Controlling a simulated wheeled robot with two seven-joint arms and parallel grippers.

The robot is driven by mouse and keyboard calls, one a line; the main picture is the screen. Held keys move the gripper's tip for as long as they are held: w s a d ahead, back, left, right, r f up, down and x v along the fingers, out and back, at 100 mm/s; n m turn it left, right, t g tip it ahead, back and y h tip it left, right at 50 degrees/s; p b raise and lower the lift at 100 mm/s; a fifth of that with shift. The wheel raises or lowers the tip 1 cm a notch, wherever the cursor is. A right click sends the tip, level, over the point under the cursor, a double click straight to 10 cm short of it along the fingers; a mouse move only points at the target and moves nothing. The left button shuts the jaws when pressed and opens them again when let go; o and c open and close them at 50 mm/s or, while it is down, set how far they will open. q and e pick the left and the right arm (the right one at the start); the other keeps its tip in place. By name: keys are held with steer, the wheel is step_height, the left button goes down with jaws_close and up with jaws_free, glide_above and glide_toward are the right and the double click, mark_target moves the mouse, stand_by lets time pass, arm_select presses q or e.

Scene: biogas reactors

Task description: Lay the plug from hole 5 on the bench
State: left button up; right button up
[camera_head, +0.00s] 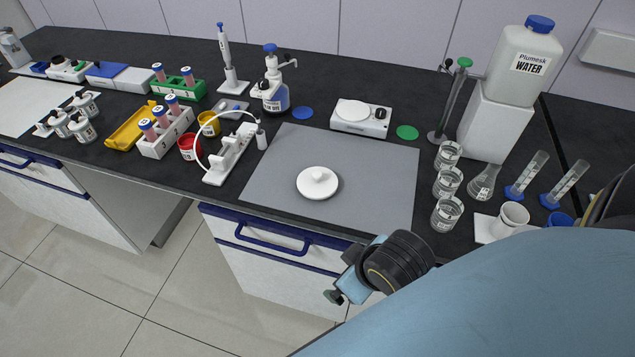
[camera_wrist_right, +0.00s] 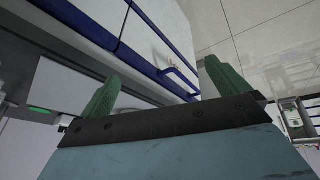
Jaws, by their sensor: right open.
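No plug or hole marked 5 can be made out for certain. A white stand (camera_head: 230,155) with a curved white tube is on the bench, and its details are too small to read. A small white cylinder (camera_head: 262,138) stands beside it. A round white lid-like piece with a knob (camera_head: 317,183) lies on the grey mat (camera_head: 385,170). My right gripper (camera_head: 342,280) is low, off the bench's front edge by the drawers. In the right wrist view, its green fingers (camera_wrist_right: 163,82) are apart with nothing between them. My left gripper is not in view.
Tube racks (camera_head: 167,135), a yellow tray (camera_head: 130,125) and several white-capped bottles (camera_head: 82,128) crowd the left. Beakers (camera_head: 446,184), a flask (camera_head: 483,183) and a water container (camera_head: 518,65) stand at right. The mat is largely clear around the lid-like piece.

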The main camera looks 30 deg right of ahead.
steer(key=w+a+r+n+t, duration=0.2)
steer(key=w+r+n+t, duration=1)
steer(key=w+r, duration=0.55)
steer(key=w+a+r+n+g+y, duration=0.15)
steer(key=a+r+n+y, duration=0.5)
steer(key=n, duration=0.85)
steer(key=w+a+r+n+g+y, duration=0.15)
steer(key=a+r+n+y, duration=0.25)
steer(key=a+n+y, duration=0.7)
steer(key=n+g+h, duration=1.4)
steer(key=n+h, duration=0.3)
steer(key=n, duration=1.3)
glide_above(317, 173)
step_height(317, 173, down, 14)
step_height(317, 173, down, 13)
steer(key=shift+r+p, duration=0.1)
steer(key=shift+p, duration=0.25)
steer(key=shift+r, duration=0.1)
steer(key=c, duration=0.8)
